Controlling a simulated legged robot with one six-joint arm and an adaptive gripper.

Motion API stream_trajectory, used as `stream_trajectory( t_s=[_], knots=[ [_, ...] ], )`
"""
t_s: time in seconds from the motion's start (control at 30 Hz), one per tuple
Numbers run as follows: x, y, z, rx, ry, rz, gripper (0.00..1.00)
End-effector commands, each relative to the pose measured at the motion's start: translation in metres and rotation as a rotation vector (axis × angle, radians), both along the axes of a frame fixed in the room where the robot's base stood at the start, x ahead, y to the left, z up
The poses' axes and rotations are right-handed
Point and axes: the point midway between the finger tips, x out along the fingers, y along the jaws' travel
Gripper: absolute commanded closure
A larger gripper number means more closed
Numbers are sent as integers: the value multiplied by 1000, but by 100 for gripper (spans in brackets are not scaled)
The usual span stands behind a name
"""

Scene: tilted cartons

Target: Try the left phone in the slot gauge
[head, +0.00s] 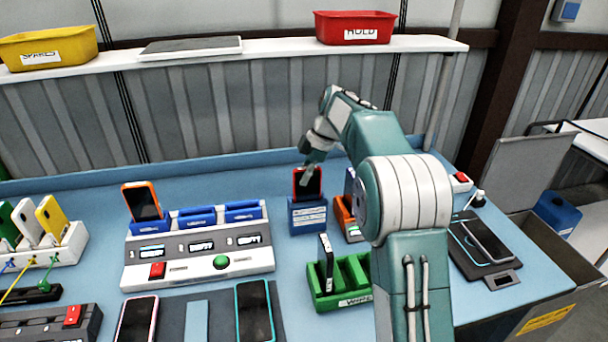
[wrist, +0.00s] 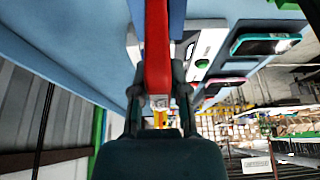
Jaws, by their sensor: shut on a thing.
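My gripper (head: 306,176) is shut on a red phone (head: 314,184) with a dark screen. The phone is upright at the blue block (head: 308,218), which looks like the slot gauge. Its lower edge meets the block's top; I cannot tell how deep it sits. In the wrist view the red phone (wrist: 158,50) shows edge-on between my fingers (wrist: 158,92), with a blue part of the block (wrist: 177,14) beyond it. A pink-edged phone (head: 136,322) and a teal-edged phone (head: 254,312) lie on the dark mat in front.
A white test station (head: 199,262) with an orange phone (head: 142,201) in its left bay stands to the left. A green rack (head: 340,284) holding one phone is in front. An orange holder (head: 346,218) stands close right of the block. A charging pad (head: 482,243) lies far right.

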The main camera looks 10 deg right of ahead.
Motion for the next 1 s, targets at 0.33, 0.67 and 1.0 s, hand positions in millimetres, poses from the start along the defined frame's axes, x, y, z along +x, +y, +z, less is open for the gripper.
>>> stream_trajectory(
  t_s=[0.33, 0.67, 1.0],
  knots=[
    [0, 0, -3, 0, 0, 0, 100],
    [0, 0, -7, 0, 0, 0, 100],
    [0, 0, -10, 0, 0, 1, 100]
  ],
)
